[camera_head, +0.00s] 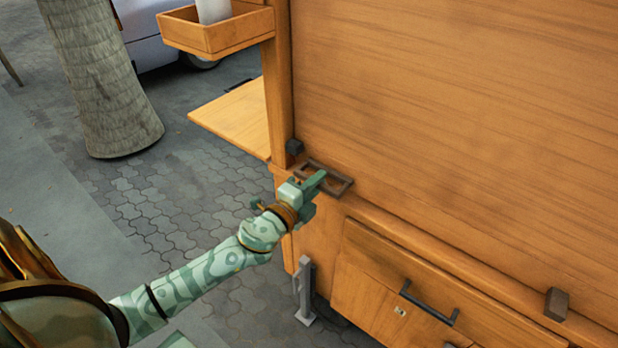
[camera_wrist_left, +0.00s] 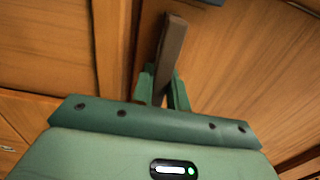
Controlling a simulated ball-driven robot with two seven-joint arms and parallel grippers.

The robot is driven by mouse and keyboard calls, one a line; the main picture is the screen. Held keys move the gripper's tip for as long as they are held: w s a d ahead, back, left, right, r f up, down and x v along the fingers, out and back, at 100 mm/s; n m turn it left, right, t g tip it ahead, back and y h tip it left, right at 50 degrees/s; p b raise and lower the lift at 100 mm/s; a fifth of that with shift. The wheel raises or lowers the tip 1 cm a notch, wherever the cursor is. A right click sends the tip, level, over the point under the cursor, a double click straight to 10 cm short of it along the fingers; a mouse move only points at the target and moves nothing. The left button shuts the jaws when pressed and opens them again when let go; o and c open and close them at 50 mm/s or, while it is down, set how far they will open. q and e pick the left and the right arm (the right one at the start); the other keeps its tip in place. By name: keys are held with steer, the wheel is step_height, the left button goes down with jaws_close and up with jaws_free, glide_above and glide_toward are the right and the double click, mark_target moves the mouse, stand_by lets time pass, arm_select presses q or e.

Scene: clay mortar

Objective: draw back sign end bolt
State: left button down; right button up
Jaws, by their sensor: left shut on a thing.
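The sign end bolt (camera_head: 340,185) shows as a dark, flat rectangular loop on the wooden ledge, at the lower left corner of the big wooden panel (camera_head: 450,120). My left gripper (camera_head: 316,183) reaches it from the left and is shut on it, covering part of the loop. In the left wrist view the bolt (camera_wrist_left: 171,45) is a dark brown bar standing between the two green fingers (camera_wrist_left: 163,88). My right gripper is in neither view.
Below are a drawer with a dark handle (camera_head: 428,303) and a grey metal bracket (camera_head: 304,290). A wooden shelf (camera_head: 240,118) juts out left.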

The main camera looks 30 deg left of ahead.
arm_select(q)
steer(key=shift+d+f, duration=0.1)
steer(key=shift+d, duration=0.05)
steer(key=c, duration=1.4)
jaws_free()
steer(key=shift+d, duration=0.15)
steer(key=shift+o, duration=0.2)
